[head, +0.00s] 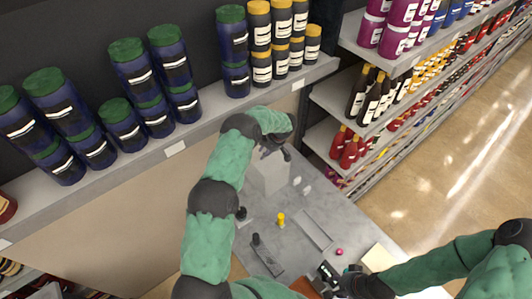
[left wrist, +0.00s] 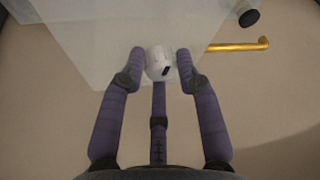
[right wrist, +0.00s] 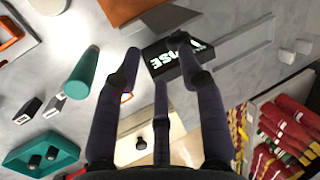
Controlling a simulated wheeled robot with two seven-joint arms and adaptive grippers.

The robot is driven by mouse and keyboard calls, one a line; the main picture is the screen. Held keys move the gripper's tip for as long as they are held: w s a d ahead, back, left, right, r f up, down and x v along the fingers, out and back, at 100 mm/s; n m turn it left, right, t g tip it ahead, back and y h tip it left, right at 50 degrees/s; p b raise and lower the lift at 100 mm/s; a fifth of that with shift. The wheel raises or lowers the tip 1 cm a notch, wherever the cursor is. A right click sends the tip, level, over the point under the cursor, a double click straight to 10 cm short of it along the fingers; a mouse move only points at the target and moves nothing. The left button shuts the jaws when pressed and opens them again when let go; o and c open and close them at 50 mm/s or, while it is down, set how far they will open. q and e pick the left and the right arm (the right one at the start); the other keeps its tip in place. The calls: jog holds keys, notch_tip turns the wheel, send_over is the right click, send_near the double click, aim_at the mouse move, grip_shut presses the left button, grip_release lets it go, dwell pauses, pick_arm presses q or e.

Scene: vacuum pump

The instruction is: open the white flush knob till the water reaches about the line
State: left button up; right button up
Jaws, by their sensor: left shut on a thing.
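A pale, box-shaped tank (head: 268,176) stands on the grey table at the foot of the shelf. It fills the upper left of the left wrist view (left wrist: 95,45). My left gripper (head: 276,146) is at the tank's top. In the left wrist view its fingertips close on both sides of the white flush knob (left wrist: 160,64), which has a dark mark on its face. No water level or line can be made out. My right gripper (head: 338,279) is low over the table's front; its fingers (right wrist: 155,62) are apart, with a black lettered block (right wrist: 176,58) beyond them.
A brass-coloured rod (left wrist: 238,46) and a black knob (left wrist: 249,17) are close to the tank. A yellow fitting (head: 281,220), a grey tray (head: 313,230) and a teal tray (right wrist: 42,156) lie on the table. Stocked shelves border it.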

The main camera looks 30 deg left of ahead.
pick_arm(q)
jog(key=shift+a+r, duration=0.3)
jog(key=shift+a, duration=0.2)
jog(key=o, duration=1.1)
jog(key=shift+s+f, duration=0.2)
jog(key=shift+w+d+r, duration=0.15)
jog(key=shift+d, duration=0.15)
jog(key=shift+d+r, duration=0.15)
jog(key=shift+r, duration=0.15)
jog(key=v, duration=1.1)
jog(key=shift+a, duration=0.2)
